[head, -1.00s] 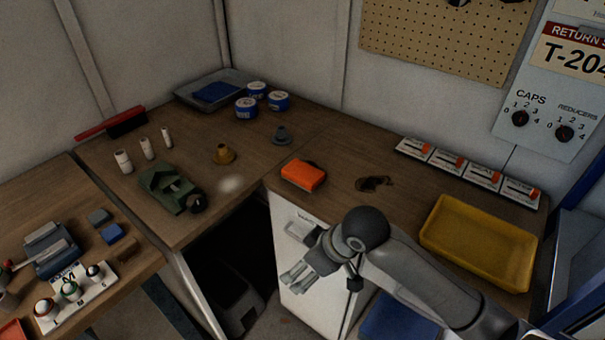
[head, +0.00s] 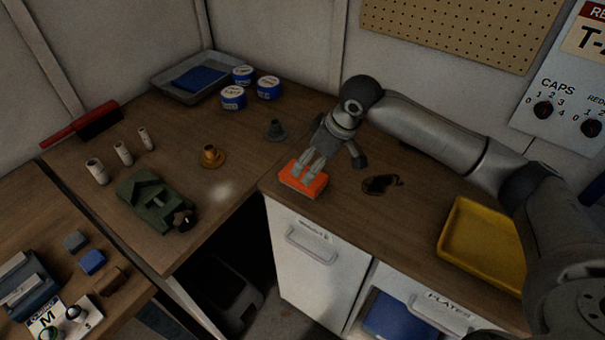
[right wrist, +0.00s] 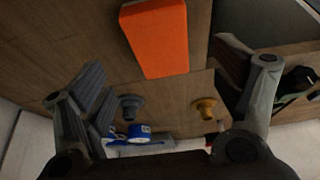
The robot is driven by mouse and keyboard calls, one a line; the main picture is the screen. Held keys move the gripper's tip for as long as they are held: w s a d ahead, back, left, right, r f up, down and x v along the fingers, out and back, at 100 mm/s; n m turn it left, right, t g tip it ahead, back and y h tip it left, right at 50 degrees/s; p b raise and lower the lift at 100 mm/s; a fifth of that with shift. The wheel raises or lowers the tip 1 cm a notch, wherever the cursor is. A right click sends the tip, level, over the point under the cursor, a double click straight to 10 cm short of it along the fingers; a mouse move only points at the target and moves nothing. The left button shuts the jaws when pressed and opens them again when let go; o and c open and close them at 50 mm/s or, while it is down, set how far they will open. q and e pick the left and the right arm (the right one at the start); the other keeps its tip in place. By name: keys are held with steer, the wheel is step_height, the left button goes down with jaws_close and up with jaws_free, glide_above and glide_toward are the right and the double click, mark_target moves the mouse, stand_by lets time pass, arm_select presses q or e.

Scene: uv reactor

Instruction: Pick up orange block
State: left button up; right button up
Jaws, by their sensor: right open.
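The orange block (head: 303,181) lies on the wooden worktop near its inner corner, close to the front edge. My right gripper (head: 307,167) is over the block in the head view, with its fingers pointing down and covering part of it. In the right wrist view the block (right wrist: 158,38) shows at the top, beyond the gap between the two spread fingers of my right gripper (right wrist: 165,85). The fingers are open and empty. I cannot tell the exact height above the block. My left gripper is not in view.
A grey fitting (head: 275,130) and a brass fitting (head: 212,156) stand left of the block. A dark small item (head: 382,184) lies to its right, then a yellow tray (head: 482,245). Blue-labelled tins (head: 234,97) and a green fixture (head: 157,199) are farther left.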

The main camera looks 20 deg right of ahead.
steer(key=shift+w+a+f, duration=0.15)
steer(key=shift+a+f, duration=0.05)
steer(key=shift+f, duration=0.35)
steer(key=shift+w+f, duration=0.2)
steer(key=shift+f, duration=0.1)
steer(key=p+x, duration=0.1)
steer(key=x, duration=0.3)
steer(key=shift+a+f, duration=0.1)
steer(key=shift+f, duration=0.1)
steer(key=shift+w+a+f+p, duration=0.1)
steer(key=shift+f+p, duration=0.2)
steer(key=shift+f, duration=0.2)
steer(key=shift+w, duration=0.1)
steer(key=shift+c, duration=0.9)
steer(key=c, duration=0.5)
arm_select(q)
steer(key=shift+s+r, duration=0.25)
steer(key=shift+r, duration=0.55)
arm_select(e)
steer(key=c, duration=0.5)
